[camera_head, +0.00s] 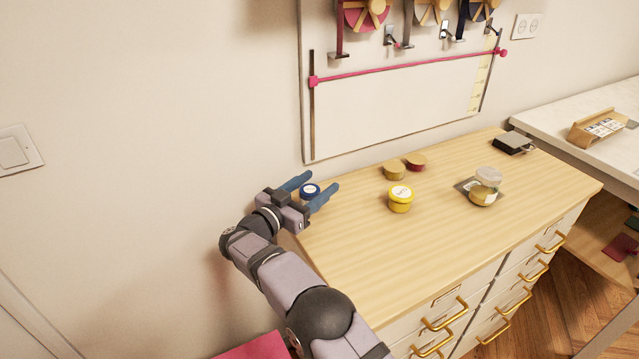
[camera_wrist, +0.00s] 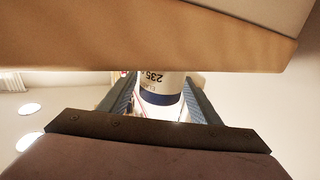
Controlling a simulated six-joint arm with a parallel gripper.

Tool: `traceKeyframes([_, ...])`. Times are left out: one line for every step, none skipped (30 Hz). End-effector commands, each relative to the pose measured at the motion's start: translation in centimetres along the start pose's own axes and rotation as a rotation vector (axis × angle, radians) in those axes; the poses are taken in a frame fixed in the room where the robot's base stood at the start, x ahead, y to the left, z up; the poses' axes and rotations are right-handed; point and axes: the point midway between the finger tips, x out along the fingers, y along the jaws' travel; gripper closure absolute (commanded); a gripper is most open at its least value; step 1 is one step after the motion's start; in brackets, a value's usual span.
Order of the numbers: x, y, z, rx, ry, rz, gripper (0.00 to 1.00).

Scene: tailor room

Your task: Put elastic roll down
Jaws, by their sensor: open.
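A small blue roll with a white label on top (camera_head: 309,192) is at the left end of the wooden dresser top (camera_head: 350,240). In the wrist view it appears as a white and blue cylinder marked 235 (camera_wrist: 160,82). My gripper (camera_head: 321,182) is open, with one blue finger on each side of this roll. The wrist view also shows the open fingers (camera_wrist: 160,78) flanking it. I cannot tell whether either finger touches it, or whether it rests fully on the dresser. The frames do not label which object is the elastic roll.
A yellow roll (camera_head: 400,203), a tan roll (camera_head: 394,172) and a red roll (camera_head: 415,164) stand nearby. A clear-lidded jar (camera_head: 483,197) and a dark box (camera_head: 513,144) are farther right. A wall board (camera_head: 390,110) rises behind. The dresser's front is clear.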

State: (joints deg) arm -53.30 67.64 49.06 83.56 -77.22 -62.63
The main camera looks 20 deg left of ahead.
Motion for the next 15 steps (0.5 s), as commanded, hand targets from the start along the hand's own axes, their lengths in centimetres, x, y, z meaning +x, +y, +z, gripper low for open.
traceKeyframes([-0.9,-0.1,0.0,0.0,0.001,-0.002,0.43])
traceKeyframes([-1.4,-0.1,0.0,0.0,0.001,-0.003,0.43])
traceKeyframes([-2.1,-0.1,0.0,-0.001,0.001,-0.004,0.43])
traceKeyframes([-2.6,-0.1,0.0,0.0,0.001,-0.003,0.43])
traceKeyframes([-3.2,-0.1,0.0,0.0,0.002,-0.003,0.43])
traceKeyframes([-4.0,-0.1,0.0,0.0,0.001,-0.004,0.43])
traceKeyframes([-4.5,-0.1,0.0,0.0,0.001,-0.003,0.43])
traceKeyframes([-5.1,0.0,0.0,0.0,0.001,-0.002,0.43])
traceKeyframes([-5.8,-0.1,0.0,0.0,0.001,-0.003,0.43])
traceKeyframes([-6.3,-0.1,0.0,0.001,0.001,-0.003,0.43])
traceKeyframes([-6.8,-0.1,0.0,0.0,0.002,-0.002,0.43])
traceKeyframes([-7.4,-0.1,0.0,-0.001,0.002,-0.003,0.43])
traceKeyframes([-7.8,0.0,0.0,-0.001,0.002,-0.002,0.43])
traceKeyframes([-8.2,0.0,0.0,0.0,0.002,-0.002,0.43])
traceKeyframes([-8.7,0.0,0.0,0.0,0.001,-0.001,0.43])
